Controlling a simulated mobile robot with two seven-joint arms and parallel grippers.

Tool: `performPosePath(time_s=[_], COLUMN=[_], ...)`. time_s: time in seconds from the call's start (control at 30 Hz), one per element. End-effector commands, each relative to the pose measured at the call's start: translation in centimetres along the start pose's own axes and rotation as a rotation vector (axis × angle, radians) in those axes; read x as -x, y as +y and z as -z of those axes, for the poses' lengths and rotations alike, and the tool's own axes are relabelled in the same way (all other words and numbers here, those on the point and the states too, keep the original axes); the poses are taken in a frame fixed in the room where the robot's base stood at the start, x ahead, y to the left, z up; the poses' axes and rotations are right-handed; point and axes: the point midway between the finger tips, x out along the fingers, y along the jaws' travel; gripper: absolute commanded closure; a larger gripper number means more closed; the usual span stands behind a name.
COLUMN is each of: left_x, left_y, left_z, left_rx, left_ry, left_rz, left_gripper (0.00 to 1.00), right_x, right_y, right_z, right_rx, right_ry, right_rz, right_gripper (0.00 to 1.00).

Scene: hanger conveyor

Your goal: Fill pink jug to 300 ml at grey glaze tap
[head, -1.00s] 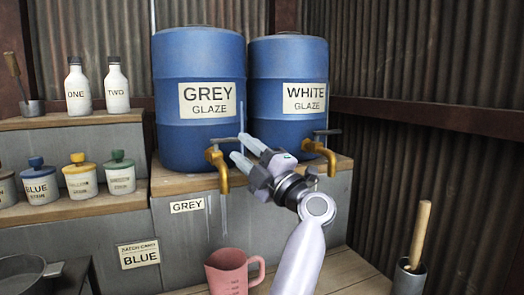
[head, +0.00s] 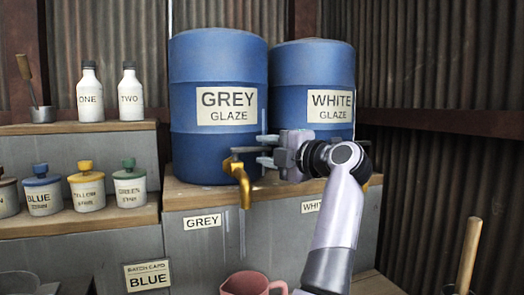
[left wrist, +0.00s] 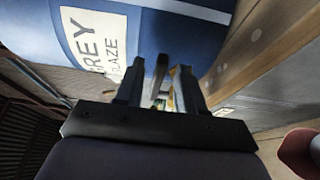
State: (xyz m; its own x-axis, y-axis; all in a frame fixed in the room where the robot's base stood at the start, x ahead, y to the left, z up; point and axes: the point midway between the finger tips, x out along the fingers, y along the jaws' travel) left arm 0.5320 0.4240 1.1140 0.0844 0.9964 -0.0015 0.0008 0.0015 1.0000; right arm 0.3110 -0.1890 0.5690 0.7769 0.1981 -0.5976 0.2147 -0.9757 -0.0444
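The blue GREY GLAZE drum (head: 215,155) stands on the stepped stand, with a brass tap (head: 241,185) low on its front. My left gripper (head: 268,150) is level with the tap's handle, just right of it, fingers pointing left. In the left wrist view its two fingers (left wrist: 158,85) are apart, with part of the tap between or just beyond them; contact cannot be told. The pink jug (head: 250,284) is below the tap, cut off by the bottom edge; its fill level and marks are not visible. A pink part also shows in the left wrist view (left wrist: 301,152). My right gripper is out of view.
The WHITE GLAZE drum (head: 312,75) stands close on the right; my arm largely covers its tap. Lidded stain pots (head: 86,187) and two white bottles (head: 130,95) stand on the left shelves. A wooden handle (head: 468,255) rises at lower right.

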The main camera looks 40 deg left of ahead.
Motion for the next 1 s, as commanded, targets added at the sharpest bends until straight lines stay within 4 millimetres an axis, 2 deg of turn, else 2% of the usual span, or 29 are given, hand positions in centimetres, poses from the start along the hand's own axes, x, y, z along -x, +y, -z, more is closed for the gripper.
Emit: performPosePath(time_s=[0.1, 0.2, 0.47, 0.5, 0.6, 1.0], left_x=[-1.4, -2.0, -2.2, -2.2, -2.2, -2.9], left_y=[0.0, 0.0, 0.0, 0.0, 0.0, 0.2], left_z=[0.0, 0.0, 0.0, 0.0, 0.0, -0.5], left_rx=[0.000, 0.000, 0.001, 0.001, 0.001, -0.002], left_ry=[0.001, 0.000, -0.001, -0.001, -0.001, -0.012], left_rz=[-0.001, -0.001, -0.001, -0.001, -0.001, -0.002], left_gripper=[0.62, 0.62, 0.62, 0.68, 1.00, 1.00], right_x=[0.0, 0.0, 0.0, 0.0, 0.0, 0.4], right_y=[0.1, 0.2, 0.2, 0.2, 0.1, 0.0], right_z=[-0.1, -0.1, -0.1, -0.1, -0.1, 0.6], right_rx=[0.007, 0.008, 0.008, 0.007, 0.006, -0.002], right_ry=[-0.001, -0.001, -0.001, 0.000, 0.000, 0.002], right_rz=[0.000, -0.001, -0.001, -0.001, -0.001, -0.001], right_gripper=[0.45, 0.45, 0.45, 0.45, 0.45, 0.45])
